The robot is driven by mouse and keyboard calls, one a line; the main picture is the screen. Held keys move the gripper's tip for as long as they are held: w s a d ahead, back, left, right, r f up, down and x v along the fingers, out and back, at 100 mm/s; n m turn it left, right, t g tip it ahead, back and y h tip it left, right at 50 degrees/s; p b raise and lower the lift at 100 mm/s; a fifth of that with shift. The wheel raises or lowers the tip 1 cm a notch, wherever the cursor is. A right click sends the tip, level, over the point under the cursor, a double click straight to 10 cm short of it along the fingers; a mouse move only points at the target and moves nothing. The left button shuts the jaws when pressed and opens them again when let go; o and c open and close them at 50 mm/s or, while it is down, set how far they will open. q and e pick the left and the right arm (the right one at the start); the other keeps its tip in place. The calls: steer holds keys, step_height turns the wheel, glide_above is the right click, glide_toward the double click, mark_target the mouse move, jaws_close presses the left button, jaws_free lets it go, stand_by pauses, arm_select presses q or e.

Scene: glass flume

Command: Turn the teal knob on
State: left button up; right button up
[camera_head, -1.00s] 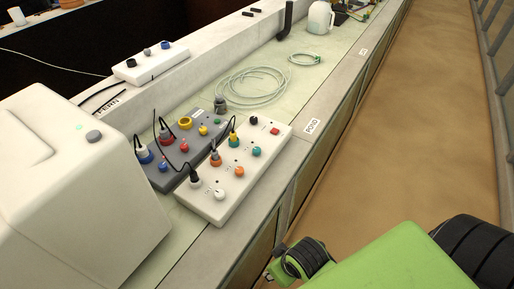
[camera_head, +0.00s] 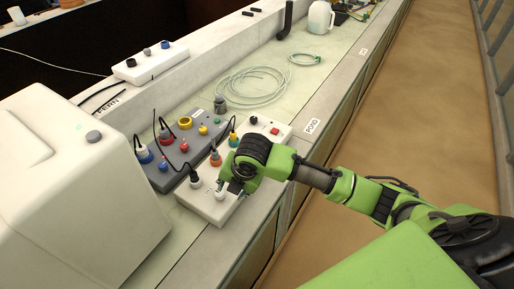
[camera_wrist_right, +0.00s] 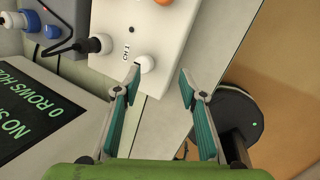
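The white control box (camera_head: 196,204) lies on the bench with several knobs and plugs on it. The teal knob on it is hidden behind my right gripper and arm in the head view, and I cannot see it in the wrist view. My right gripper (camera_head: 236,187) is over the near half of the box. In the wrist view the right gripper (camera_wrist_right: 160,80) is open and empty, its left fingertip close beside a white knob (camera_wrist_right: 145,63) marked CH1; I cannot tell if they touch. My left gripper is not in view.
A grey box (camera_head: 178,152) with coloured knobs and black cables stands beside the white box. A large white machine (camera_head: 70,190) is at left. Coiled tubing (camera_head: 255,85) lies farther along the bench. The sandy flume channel (camera_head: 420,90) is at right.

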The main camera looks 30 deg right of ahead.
steer(key=w+d+r+n+h, duration=0.1)
steer(key=w+d+r+n, duration=0.3)
steer(key=d, duration=0.3)
steer(key=w+d+r+n+h, duration=0.1)
steer(key=w+d+r+n, duration=0.1)
steer(key=w+d+r, duration=0.4)
steer(key=shift+n, duration=0.3)
steer(key=x, duration=0.5)
steer(key=d+p+x, duration=0.1)
steer(key=x, duration=0.8)
steer(key=shift+s+d+f+p, duration=0.15)
steer(key=shift+d+f+p, duration=0.15)
steer(key=shift+d+f, duration=0.15)
jaws_close()
